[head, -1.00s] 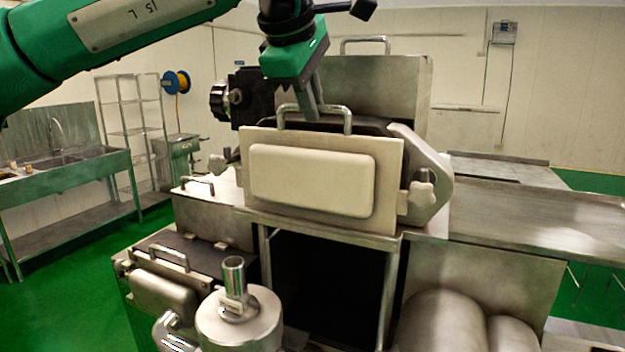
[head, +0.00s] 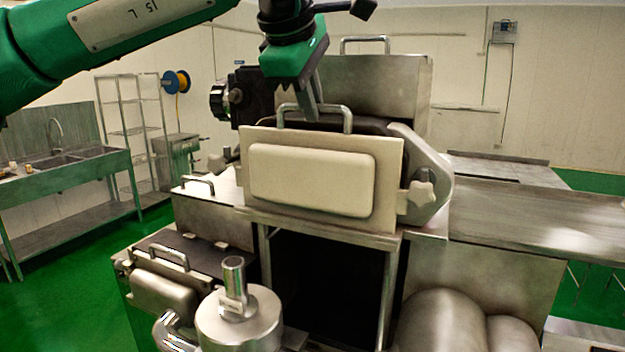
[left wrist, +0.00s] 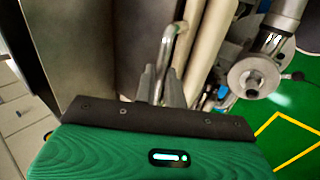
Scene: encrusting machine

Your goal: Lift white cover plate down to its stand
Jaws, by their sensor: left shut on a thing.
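The white cover plate (head: 312,180) is a cream-white square panel with a raised rounded block on its front. It is upright, tilted slightly, at the front of the machine in the head view. A bent metal handle (head: 348,118) rises from its top edge. My left gripper (head: 314,112) is shut on this handle from above. In the left wrist view, the fingers (left wrist: 155,88) close around the handle (left wrist: 168,42). The plate's lower edge is by the top of a metal frame (head: 320,229); I cannot tell whether they touch. My right gripper is out of view.
A metal cylinder with an upright pipe (head: 238,318) stands in front at lower left. A steel table (head: 540,205) extends right; a sink (head: 65,160) stands far left.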

